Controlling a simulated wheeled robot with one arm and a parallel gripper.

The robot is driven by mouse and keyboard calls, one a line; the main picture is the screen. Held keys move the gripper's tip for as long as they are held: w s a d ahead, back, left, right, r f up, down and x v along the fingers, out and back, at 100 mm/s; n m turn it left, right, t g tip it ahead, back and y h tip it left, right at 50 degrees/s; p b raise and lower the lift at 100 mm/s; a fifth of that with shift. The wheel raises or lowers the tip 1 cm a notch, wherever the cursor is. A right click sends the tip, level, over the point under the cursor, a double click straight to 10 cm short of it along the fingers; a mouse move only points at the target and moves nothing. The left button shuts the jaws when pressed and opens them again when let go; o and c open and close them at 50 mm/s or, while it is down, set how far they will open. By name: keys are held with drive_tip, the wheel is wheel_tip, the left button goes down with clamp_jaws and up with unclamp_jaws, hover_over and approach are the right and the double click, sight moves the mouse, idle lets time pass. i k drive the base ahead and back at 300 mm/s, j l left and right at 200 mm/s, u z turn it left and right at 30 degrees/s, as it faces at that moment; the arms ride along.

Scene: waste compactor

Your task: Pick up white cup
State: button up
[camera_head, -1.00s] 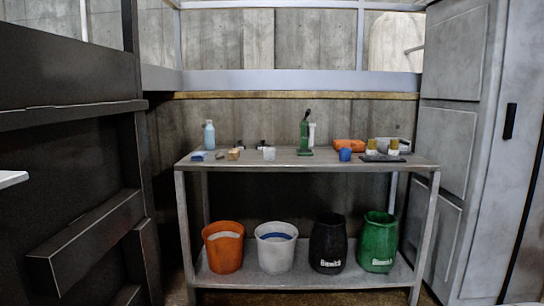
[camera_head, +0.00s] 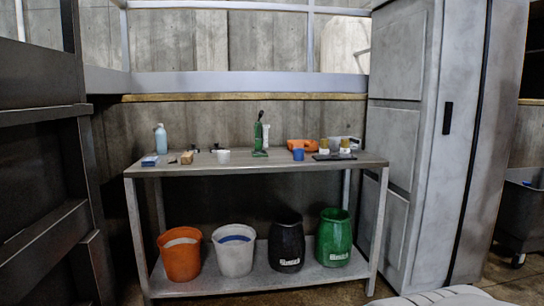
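The white cup (camera_head: 223,156) stands upright near the front of the metal table top (camera_head: 190,170), left of its middle. It is small, and its handle cannot be made out. A green device (camera_head: 259,140) stands to its right, and a small tan block (camera_head: 187,158) lies to its left. My gripper is not in view.
A blue-and-white sponge (camera_head: 150,160), a light blue bottle (camera_head: 161,138), a blue cup (camera_head: 298,154) and an orange item (camera_head: 302,145) are also on the table. Buckets, one orange (camera_head: 180,262), line the lower shelf. A tall grey cabinet (camera_head: 425,150) stands at right.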

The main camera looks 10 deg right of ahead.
sight(223, 155)
drive_tip(key=i+z, duration=0.1)
drive_tip(key=i, duration=0.65)
drive_tip(key=i+j+z, duration=0.3)
drive_tip(key=i+j, duration=0.45)
